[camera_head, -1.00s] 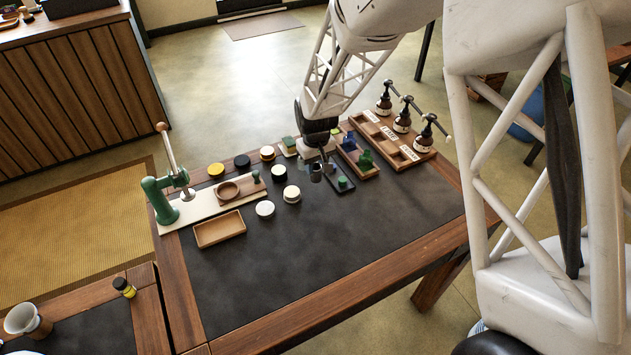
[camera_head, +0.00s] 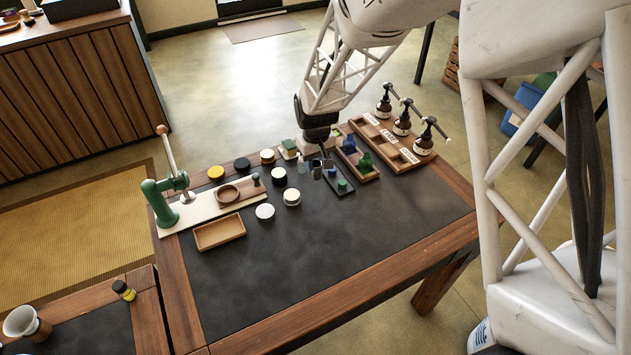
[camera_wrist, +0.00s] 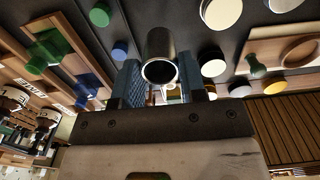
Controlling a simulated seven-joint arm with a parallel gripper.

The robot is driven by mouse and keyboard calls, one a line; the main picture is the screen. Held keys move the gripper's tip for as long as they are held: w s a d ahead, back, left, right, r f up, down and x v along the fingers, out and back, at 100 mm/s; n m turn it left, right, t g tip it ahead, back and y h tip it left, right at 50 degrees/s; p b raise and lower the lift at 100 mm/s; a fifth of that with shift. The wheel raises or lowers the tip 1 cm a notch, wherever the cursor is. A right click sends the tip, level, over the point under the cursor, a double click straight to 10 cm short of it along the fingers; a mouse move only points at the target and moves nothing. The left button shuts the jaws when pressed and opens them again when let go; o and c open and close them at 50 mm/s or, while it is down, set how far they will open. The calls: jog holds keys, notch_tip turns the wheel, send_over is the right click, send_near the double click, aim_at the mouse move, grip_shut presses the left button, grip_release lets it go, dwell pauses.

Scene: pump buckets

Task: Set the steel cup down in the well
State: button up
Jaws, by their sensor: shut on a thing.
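My gripper (camera_head: 323,163) is shut on the steel cup (camera_wrist: 160,45), a small shiny metal cylinder. In the wrist view its round open end faces the camera, between two blue finger pads. In the head view the cup (camera_head: 316,173) is small, by the black tray near the table's back; its height above the surface is hard to tell. A round ring-shaped recess, which looks like the well (camera_head: 228,193), sits in a wooden block on the pale board of the green lever press, left of my gripper. It appears empty.
The green lever press (camera_head: 162,197) stands at left. Several round discs (camera_head: 265,211) lie between it and my gripper. A black tray (camera_head: 346,192) and a wooden tray (camera_head: 372,176) with green and blue pieces, plus pump bottles (camera_head: 402,125), are at right. The front mat is clear.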

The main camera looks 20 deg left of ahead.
jog(key=w+d+r, duration=0.2)
jog(key=w+d, duration=0.1)
jog(key=w, duration=0.7)
jog(key=w+d+r, duration=0.2)
jog(key=w+d, duration=0.2)
jog(key=w, duration=0.7)
jog(key=w+d+f, duration=0.3)
jog(key=w+d, duration=0.3)
jog(key=d, duration=0.1)
jog(key=shift+w+d, duration=0.25)
jog(key=shift+d, duration=0.15)
jog(key=shift+f, duration=2.05)
jog(key=shift+f, duration=1.25)
jog(key=o, duration=1)
jog(key=shift+c, duration=0.2)
